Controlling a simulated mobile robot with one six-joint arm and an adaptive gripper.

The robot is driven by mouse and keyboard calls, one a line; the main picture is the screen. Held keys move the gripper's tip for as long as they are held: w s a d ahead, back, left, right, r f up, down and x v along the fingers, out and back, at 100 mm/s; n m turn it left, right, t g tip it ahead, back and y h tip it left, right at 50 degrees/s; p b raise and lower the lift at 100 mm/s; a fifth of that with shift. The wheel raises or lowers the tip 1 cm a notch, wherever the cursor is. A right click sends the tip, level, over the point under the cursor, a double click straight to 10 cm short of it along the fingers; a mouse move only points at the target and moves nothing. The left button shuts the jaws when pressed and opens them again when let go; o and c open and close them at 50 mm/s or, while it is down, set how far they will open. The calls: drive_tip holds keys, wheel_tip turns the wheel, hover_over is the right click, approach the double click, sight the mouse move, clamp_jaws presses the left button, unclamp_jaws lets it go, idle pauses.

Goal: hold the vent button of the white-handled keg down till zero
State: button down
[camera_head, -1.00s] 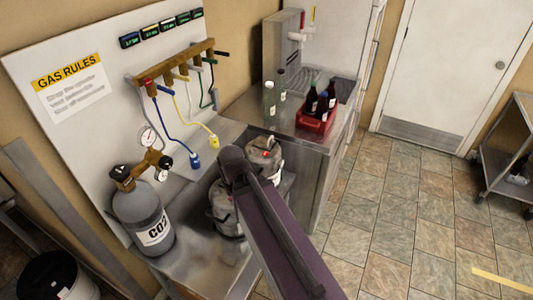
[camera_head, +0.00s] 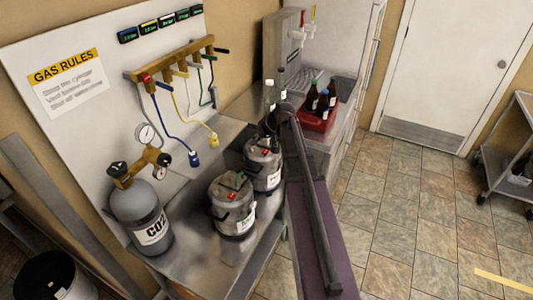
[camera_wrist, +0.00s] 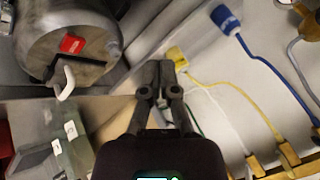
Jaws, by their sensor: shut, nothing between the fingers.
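The white-handled keg (camera_wrist: 75,38) is at the upper left of the wrist view. It has a grey body, a red button (camera_wrist: 72,44) on its top and a white handle (camera_wrist: 66,82) at its near edge. It appears to be the rear keg (camera_head: 263,165) in the head view, where its handle is hard to make out. A second keg (camera_head: 233,205) stands in front of it. My gripper (camera_wrist: 160,68) is shut and empty, to the right of the keg and apart from the button. The digital displays (camera_head: 160,24) on the wall are too small to read.
A yellow plug (camera_wrist: 177,57) and a blue plug (camera_wrist: 225,18) with hoses lie near my gripper. The CO2 cylinder (camera_head: 140,215) stands at the left. Clear bottles (camera_head: 271,95) and a red crate (camera_head: 318,120) of dark bottles stand behind the kegs.

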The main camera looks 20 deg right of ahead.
drive_tip(key=r+t, duration=0.1)
drive_tip(key=t, duration=0.1)
hover_over(266, 152)
drive_tip(key=shift+w+d+r+y, duration=0.1)
drive_tip(key=shift+d+r+y, duration=0.1)
drive_tip(key=shift+y, duration=0.2)
drive_tip(key=shift+a+f+b, duration=0.1)
drive_tip(key=shift+f+b, duration=0.15)
drive_tip(key=shift+b, duration=0.1)
wheel_tip(266, 152, down, 8)
drive_tip(key=b, duration=0.8)
drive_tip(key=shift+f, duration=0.2)
drive_tip(key=shift+f+b, duration=1)
drive_tip(key=shift+b, duration=0.2)
idle(2.0)
drive_tip(key=shift+r, duration=0.25)
idle(0.8)
drive_tip(key=shift+r+p, duration=0.8)
drive_tip(key=shift+p, duration=0.2)
drive_tip(key=shift+r, duration=0.1)
